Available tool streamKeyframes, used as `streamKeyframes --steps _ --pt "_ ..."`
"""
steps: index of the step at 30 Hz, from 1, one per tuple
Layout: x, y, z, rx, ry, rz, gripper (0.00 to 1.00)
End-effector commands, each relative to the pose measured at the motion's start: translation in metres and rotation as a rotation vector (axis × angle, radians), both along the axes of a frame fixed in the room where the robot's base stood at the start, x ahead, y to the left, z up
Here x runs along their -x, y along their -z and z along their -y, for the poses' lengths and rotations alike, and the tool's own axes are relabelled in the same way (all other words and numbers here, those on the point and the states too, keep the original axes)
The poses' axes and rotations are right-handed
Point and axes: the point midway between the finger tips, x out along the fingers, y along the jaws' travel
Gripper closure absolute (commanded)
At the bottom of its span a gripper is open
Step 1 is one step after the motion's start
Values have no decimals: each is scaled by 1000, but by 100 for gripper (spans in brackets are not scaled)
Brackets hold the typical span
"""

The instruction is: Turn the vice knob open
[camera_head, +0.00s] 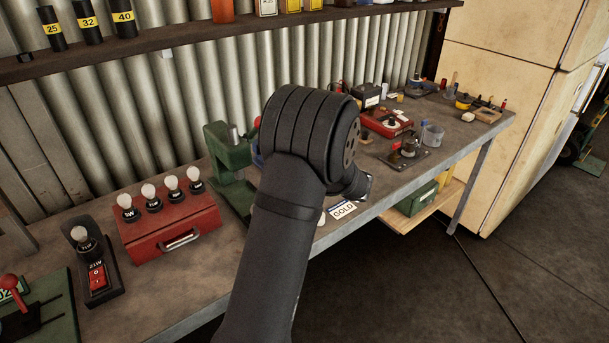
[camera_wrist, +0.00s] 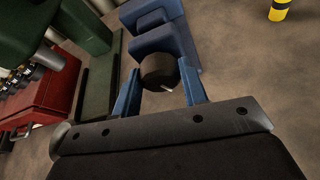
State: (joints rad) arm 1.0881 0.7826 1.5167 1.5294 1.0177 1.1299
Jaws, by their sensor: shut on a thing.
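The blue vice (camera_wrist: 166,35) stands on the bench in the wrist view, with its dark round knob (camera_wrist: 157,70) facing me. My gripper (camera_wrist: 160,74) has its two blue fingers on either side of the knob and is shut on it. A small pale mark shows at the knob's lower edge. In the camera_head view my arm covers the gripper and the knob. Only a sliver of the blue vice (camera_head: 257,158) shows there, left of my arm.
A green press (camera_head: 229,160) stands just left of the vice, close to my gripper. A red box with bulbs (camera_head: 170,228) is farther left. A GOLD label (camera_head: 344,211) lies near the front edge. A shelf (camera_head: 200,37) runs above the bench.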

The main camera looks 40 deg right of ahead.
Motion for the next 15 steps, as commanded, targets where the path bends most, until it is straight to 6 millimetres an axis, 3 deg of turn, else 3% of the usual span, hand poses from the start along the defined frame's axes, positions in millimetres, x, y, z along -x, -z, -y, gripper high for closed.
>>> streamKeyframes --steps 12,13,15 --pt "0 -1 0 52 0 -1 83" --pt "0 -1 0 52 0 -1 55" --pt "0 -1 0 52 0 -1 41"
